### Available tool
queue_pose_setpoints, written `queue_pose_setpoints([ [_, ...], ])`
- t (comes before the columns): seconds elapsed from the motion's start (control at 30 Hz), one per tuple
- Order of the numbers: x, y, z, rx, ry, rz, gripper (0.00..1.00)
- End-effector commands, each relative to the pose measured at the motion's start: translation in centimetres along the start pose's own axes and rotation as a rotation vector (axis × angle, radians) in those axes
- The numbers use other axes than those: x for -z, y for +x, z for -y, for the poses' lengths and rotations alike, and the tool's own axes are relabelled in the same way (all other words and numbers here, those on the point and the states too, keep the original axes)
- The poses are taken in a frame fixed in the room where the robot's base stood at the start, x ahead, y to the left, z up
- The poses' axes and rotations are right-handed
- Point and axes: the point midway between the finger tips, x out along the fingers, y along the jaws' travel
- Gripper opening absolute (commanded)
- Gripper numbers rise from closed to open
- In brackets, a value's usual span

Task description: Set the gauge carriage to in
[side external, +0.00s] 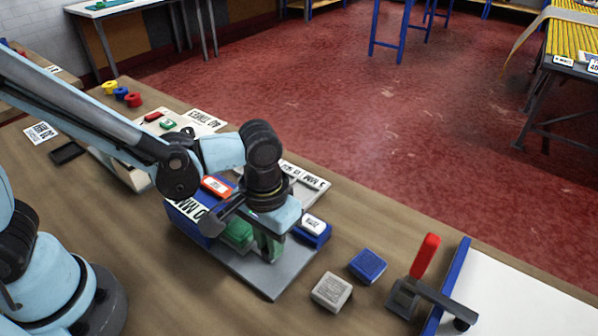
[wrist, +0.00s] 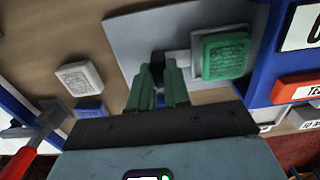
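The grey gauge base plate (side external: 275,280) lies on the bench, and it shows in the wrist view (wrist: 130,40). A green lettered block (wrist: 222,55) sits on a pale backing over the plate, beside a blue housing (wrist: 262,85). The block is partly covered by my gripper in the side view (side external: 238,233). Which part is the carriage is not clearly marked. My gripper (side external: 270,250) points down over the plate. Its green fingers (wrist: 158,72) are close together, with a small dark part between or just behind their tips. Whether they touch it cannot be told.
A blue block with a white top (side external: 312,226) stands right of my gripper. A grey block (side external: 331,291), a blue block (side external: 368,265) and a red-handled lever (side external: 425,258) stand farther right. An orange labelled piece (side external: 216,187) is on the blue housing. Bare bench lies in front.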

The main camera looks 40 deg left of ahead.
Motion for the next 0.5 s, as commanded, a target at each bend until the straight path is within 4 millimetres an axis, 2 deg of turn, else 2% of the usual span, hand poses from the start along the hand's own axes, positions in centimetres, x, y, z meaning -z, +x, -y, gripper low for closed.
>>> queue_pose_setpoints([
  [0.03, 0.0, 0.0, 0.0, 0.000, 0.000, 0.000, 0.04],
  [0.07, 0.0, 0.0, 0.0, 0.000, 0.000, 0.000, 0.00],
  [0.37, 0.0, 0.0, 0.1, 0.000, 0.000, 0.000, 0.00],
  [0.5, 0.1, 0.0, 1.5, 0.000, -0.005, 0.000, 0.00],
])
